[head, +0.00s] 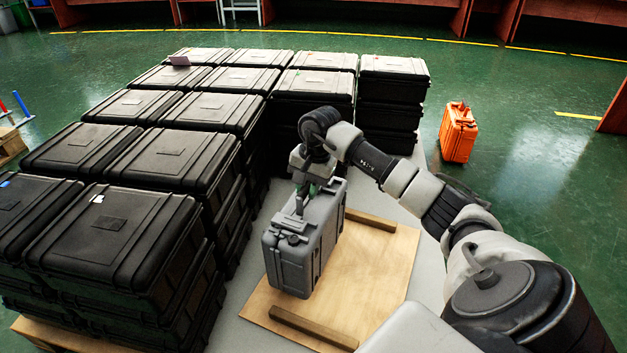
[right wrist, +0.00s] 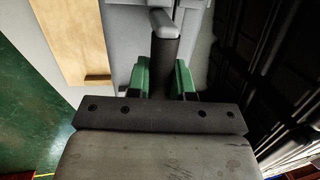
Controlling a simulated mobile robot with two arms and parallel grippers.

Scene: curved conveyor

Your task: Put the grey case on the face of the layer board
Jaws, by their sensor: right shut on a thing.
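The grey case (head: 310,240) is upright, with its handle at the top, and overlaps the left part of the layer board in the head view. My right gripper (head: 304,198) is shut on its handle from above. The handle also shows between the green fingers (right wrist: 165,75) in the right wrist view. The layer board (head: 375,275) is a pale wooden sheet with two battens, and it shows at upper left in the right wrist view (right wrist: 72,40). The case hides part of it, and I cannot tell whether the case's underside touches it. My left gripper is not in view.
Stacks of black cases (head: 170,155) fill the left and back, close to the grey case. An orange case (head: 459,133) stands on the green floor at right. A pale grey surface (head: 250,322) surrounds the board. My right arm crosses the right side.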

